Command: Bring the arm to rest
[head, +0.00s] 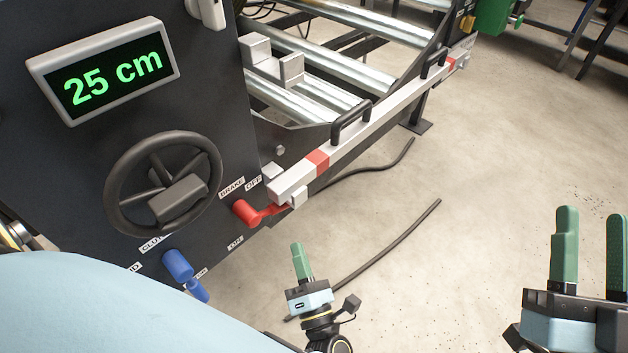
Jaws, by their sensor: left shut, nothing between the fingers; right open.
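My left gripper (300,262) is at the bottom centre of the head view, below the red brake lever. Its green fingers are together with nothing between them, and it touches nothing that I can see. My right gripper (591,245) is at the lower right edge. Its two green fingers point up and stand apart, with nothing between them. Bare floor lies behind it.
A dark machine panel at the left carries a display (108,70) reading 25 cm, a handwheel (165,186), a red brake lever (250,212) and a blue clutch lever (178,266). A bar with handles (345,148) runs beside metal rollers (335,65). A dark cable (385,245) lies on open floor.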

